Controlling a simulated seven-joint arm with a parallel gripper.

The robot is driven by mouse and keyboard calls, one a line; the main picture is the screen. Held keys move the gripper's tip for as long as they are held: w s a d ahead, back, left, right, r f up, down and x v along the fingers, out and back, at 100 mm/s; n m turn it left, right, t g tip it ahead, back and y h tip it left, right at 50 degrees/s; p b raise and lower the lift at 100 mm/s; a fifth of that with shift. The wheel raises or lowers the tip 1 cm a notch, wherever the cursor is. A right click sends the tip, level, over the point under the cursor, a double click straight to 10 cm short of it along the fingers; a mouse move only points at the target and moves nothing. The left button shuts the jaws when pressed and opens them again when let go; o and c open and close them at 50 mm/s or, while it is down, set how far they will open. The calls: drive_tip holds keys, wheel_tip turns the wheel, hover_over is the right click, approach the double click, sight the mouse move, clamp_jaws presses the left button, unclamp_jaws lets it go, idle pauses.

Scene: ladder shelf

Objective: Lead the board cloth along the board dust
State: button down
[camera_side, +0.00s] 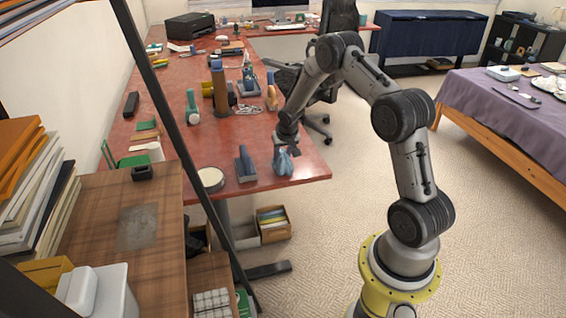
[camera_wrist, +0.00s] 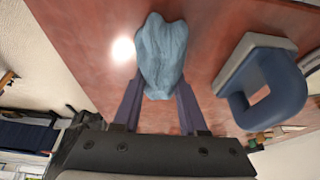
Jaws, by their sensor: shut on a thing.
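The board cloth (camera_side: 283,162) is a bunched light-blue cloth near the front right corner of the red desk. My gripper (camera_side: 284,149) is shut on it from above. In the wrist view the cloth (camera_wrist: 162,55) stands out between my two fingers. I cannot tell whether its lower end touches the desk. A dull grey patch, which looks like the board dust (camera_side: 138,227), lies on the brown wooden shelf board (camera_side: 100,205) at the lower left, well away from the cloth. The dust is not in the wrist view.
A blue-handled block tool (camera_side: 244,165) stands on the desk just left of the cloth; it also shows in the wrist view (camera_wrist: 268,85). A round pale-topped tin (camera_side: 210,179) and a dark slanting ladder rail (camera_side: 180,140) lie between cloth and shelf.

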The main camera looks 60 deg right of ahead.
sight(283, 152)
drive_tip(key=shift+r, duration=3.5)
drive_tip(key=shift+r, duration=0.1)
drive_tip(key=shift+r, duration=2.4)
